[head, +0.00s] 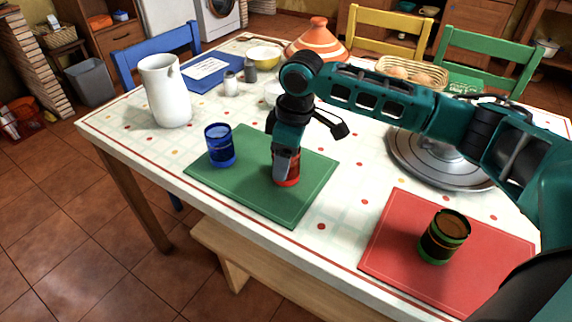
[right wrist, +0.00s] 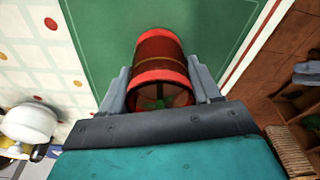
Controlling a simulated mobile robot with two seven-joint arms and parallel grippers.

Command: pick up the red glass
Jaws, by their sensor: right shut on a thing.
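The red glass (head: 288,178) stands on the green placemat (head: 245,190) in the head view, partly hidden by my right gripper (head: 284,160). In the right wrist view the red glass (right wrist: 161,70) lies between the two grey fingers of my right gripper (right wrist: 162,92), one on each side of it. The right gripper is shut on the glass. I cannot tell whether the glass touches the mat. My left gripper is not in view.
A blue glass (head: 219,146) stands left on the same mat. A green-and-brown glass (head: 444,237) stands on a red placemat (head: 390,248). A white pitcher (head: 165,92), a tagine (head: 318,42) and a metal lid (head: 440,165) stand around. The table's front edge is close.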

